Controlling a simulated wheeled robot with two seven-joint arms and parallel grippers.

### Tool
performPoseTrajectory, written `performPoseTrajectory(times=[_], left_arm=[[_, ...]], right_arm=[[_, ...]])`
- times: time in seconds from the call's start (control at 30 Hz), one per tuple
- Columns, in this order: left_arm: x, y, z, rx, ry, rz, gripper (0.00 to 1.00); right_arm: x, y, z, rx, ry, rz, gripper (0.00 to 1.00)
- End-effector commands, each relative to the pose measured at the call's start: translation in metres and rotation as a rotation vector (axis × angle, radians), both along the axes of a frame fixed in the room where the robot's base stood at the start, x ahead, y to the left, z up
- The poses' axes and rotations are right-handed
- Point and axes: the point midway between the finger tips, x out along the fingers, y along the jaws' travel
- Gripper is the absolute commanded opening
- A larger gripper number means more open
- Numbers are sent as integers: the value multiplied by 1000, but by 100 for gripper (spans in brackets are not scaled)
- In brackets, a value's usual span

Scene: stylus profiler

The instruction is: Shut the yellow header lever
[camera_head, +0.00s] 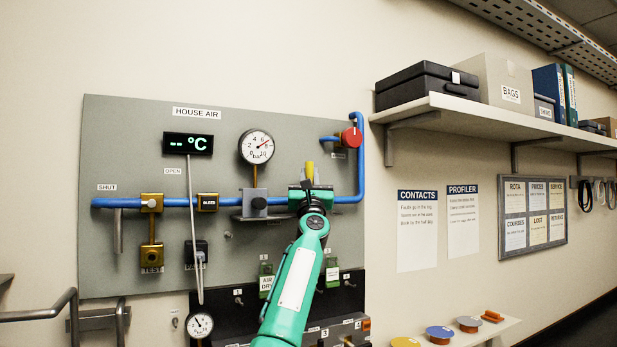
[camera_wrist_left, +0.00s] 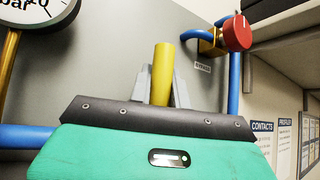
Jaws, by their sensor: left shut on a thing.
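The yellow header lever (camera_head: 309,170) stands up from the blue header pipe (camera_head: 345,198) on the grey HOUSE AIR panel, roughly at right angles to the pipe. My left gripper (camera_head: 308,187) comes up to it from below, with my green arm in front of the panel. In the left wrist view the lever (camera_wrist_left: 162,73) rises between the grey fingers of my left gripper (camera_wrist_left: 163,92), which are shut on it. The lever's lower end and its pivot are hidden behind my gripper. My right gripper is not in view.
A red knob (camera_head: 351,137) sits right of the lever on the bypass pipe. A round pressure gauge (camera_head: 256,147) is at upper left, with a grey regulator (camera_head: 255,203) below. A shelf (camera_head: 470,112) juts out at right. The wall between panel and posters is clear.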

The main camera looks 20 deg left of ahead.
Motion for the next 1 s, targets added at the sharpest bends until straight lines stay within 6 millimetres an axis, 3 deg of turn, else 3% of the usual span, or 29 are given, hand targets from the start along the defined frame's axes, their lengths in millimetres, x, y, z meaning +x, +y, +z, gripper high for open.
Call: performPoseTrajectory(times=[0.07,0.1,0.2,0.57,1.0], left_arm=[[1,0,-1,3,3,1,0],[1,0,-1,3,3,1,24],[1,0,-1,3,2,1,40],[-2,-2,-4,1,1,-1,40],[-34,-19,-43,-3,0,-4,40]], right_arm=[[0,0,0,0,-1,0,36],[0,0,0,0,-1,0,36],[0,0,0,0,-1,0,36],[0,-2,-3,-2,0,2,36],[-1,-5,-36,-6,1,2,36]])
